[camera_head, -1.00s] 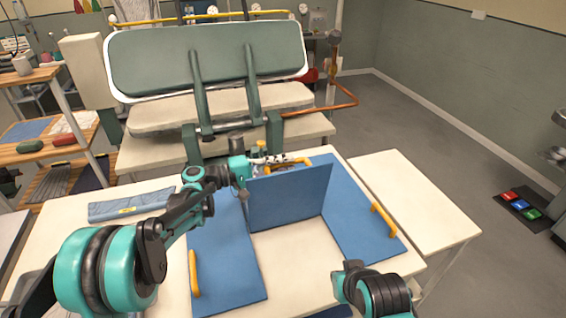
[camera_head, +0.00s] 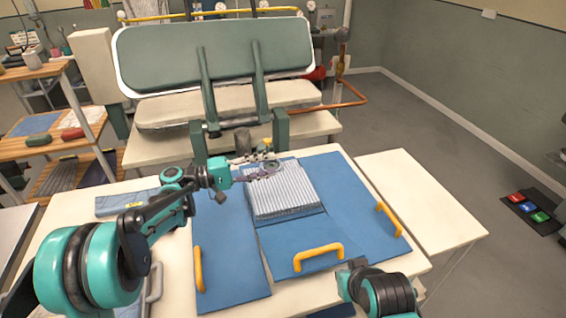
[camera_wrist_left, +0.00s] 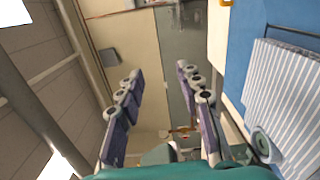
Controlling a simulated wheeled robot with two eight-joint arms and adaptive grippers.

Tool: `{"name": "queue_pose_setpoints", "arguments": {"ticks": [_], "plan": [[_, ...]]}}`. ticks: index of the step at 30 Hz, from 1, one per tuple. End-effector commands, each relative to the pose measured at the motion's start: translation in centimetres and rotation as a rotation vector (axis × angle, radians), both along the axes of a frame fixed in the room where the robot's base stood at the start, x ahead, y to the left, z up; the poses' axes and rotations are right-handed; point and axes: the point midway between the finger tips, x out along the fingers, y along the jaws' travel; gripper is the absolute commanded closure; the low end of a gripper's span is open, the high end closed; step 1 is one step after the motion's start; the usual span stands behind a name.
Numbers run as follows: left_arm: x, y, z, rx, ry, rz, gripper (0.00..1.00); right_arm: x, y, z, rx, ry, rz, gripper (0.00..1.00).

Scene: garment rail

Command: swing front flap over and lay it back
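The front flap (camera_head: 300,240) is a blue panel with a yellow handle (camera_head: 318,257). It lies flat, or nearly so, at the front of the blue folding board, between the left panel (camera_head: 225,250) and right panel (camera_head: 355,205). A striped, folded garment (camera_head: 285,198) lies flat behind it; it also shows in the left wrist view (camera_wrist_left: 290,105). My left gripper (camera_head: 270,167) is above the garment's back edge, away from the flap. In the left wrist view its fingers (camera_wrist_left: 158,72) are apart with nothing between them.
The left panel's yellow handle (camera_head: 199,268) and the right panel's handle (camera_head: 389,219) stand up. A green-padded press (camera_head: 215,60) stands behind the table. A folded blue item (camera_head: 120,203) lies at the left. The white side table (camera_head: 420,195) is clear.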

Motion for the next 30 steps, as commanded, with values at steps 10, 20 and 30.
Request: {"name": "queue_pose_setpoints", "arguments": {"ticks": [10,20,30], "plan": [[-0.9,4.5,0.0,0.0,0.0,0.0,0.64,0.0,0.0,0.0,0.0,0.0,0.0,1.0],[-0.9,4.7,0.0,0.0,0.0,-0.001,0.64,0.0,0.0,0.0,0.0,0.0,0.0,1.0],[-2.9,3.7,-0.2,0.133,0.013,0.034,0.64,0.0,0.0,0.0,0.0,0.0,0.0,1.0]]}}
